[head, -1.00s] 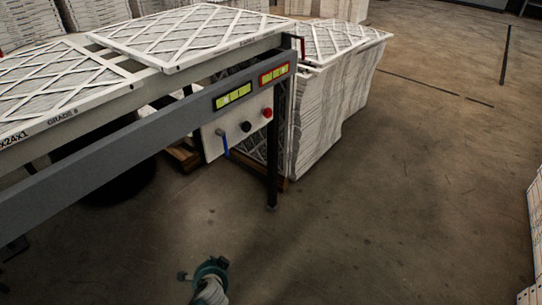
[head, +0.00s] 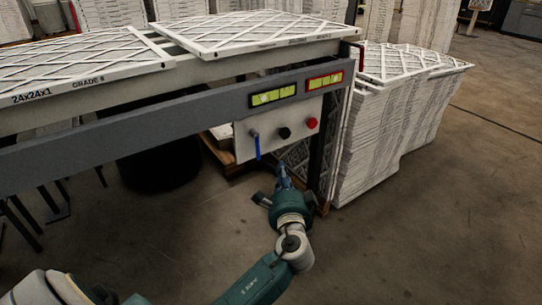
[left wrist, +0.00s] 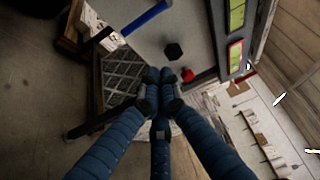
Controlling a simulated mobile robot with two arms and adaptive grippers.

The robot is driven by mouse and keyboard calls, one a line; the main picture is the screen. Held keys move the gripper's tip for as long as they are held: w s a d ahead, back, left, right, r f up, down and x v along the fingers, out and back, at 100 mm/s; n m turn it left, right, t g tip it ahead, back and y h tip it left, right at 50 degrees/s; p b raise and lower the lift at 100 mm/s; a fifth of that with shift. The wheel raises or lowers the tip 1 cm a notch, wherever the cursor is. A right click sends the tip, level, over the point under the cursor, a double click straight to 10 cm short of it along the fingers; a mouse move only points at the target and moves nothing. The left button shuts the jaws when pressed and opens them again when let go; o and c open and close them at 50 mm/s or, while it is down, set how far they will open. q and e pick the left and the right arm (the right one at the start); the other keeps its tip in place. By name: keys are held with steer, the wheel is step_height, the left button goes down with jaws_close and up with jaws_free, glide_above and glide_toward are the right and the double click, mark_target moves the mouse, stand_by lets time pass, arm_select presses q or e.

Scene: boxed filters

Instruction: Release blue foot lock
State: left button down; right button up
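The blue foot lock is a slim blue lever (head: 256,145) on a white panel (head: 295,133) under the grey rail. It hangs downward from its pivot, left of a black knob (head: 284,133) and a red knob (head: 312,123). In the left wrist view the blue lever (left wrist: 147,18) lies at the top, with the black knob (left wrist: 173,51) nearer the fingers. My left gripper (head: 283,178) is below the panel, right of the lever and apart from it. Its blue fingers (left wrist: 166,76) come together at the tips, holding nothing. My right gripper is out of view.
White-framed filters (head: 255,32) lie on the conveyor above the grey rail (head: 170,125). A dark leg (head: 318,155) stands right of the panel, beside a tall filter stack (head: 385,140). The floor at right is open.

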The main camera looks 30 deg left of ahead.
arm_select(q)
steer(key=b+x, duration=0.2)
steer(key=x, duration=0.8)
steer(key=shift+s+a+p, duration=0.25)
steer(key=shift+s+a, duration=0.35)
steer(key=shift+s, duration=0.25)
steer(key=shift+s+a+p, duration=0.25)
steer(key=shift+s+a, duration=0.3)
steer(key=shift+s, duration=0.25)
